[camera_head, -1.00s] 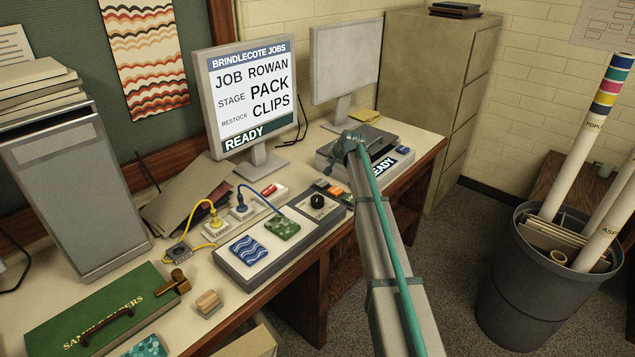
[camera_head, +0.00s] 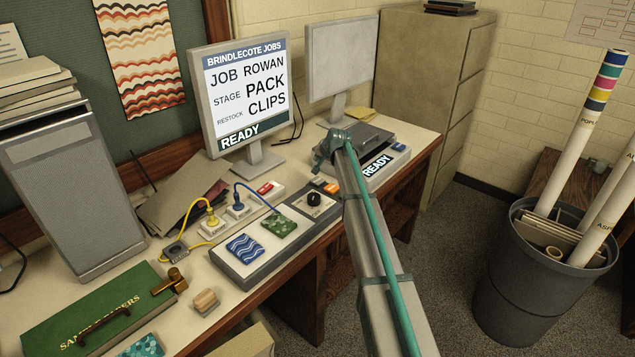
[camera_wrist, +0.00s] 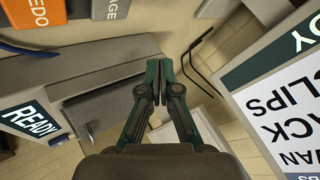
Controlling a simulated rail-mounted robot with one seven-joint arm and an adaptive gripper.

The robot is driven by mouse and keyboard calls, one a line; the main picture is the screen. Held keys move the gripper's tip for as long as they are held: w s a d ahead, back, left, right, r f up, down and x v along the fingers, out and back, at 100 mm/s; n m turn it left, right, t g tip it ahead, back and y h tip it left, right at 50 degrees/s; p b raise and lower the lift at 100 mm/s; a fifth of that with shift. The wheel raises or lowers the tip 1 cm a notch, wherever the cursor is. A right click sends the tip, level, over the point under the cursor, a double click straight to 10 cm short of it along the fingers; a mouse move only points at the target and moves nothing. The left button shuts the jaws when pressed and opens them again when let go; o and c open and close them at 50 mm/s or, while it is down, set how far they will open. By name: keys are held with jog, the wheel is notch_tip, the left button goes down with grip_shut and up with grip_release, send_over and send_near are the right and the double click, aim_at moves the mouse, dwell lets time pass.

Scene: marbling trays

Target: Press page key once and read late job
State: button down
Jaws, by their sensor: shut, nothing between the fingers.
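My gripper (camera_head: 319,164) is shut and empty, above the desk beside the grey printer-like unit. In the wrist view its closed fingertips (camera_wrist: 160,68) point at the desk, apart from the keys. A grey key ending in "AGE" (camera_wrist: 112,9) is cut off at the top edge there; its first letters are out of frame. An orange key ending in "EDO" (camera_wrist: 36,12) sits left of it. In the head view an orange key (camera_head: 331,188) shows below the gripper. The lit monitor (camera_head: 244,92) reads BRINDLECOTE JOBS, JOB ROWAN, STAGE PACK, RESTOCK CLIPS, READY.
A blank second monitor (camera_head: 340,55) stands at the back. The grey unit (camera_head: 384,165) has a READY display and blue key. A control panel (camera_head: 240,276) with pattern tiles and a black knob lies in front, near yellow and blue cables.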

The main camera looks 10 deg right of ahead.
aim_at(319, 181)
jog(key=shift+f+b, duration=1.2)
jog(key=shift+f, duration=2.35)
jog(key=shift+f, duration=0.15)
jog(key=shift+f+b, duration=0.25)
jog(key=shift+b, duration=0.1)
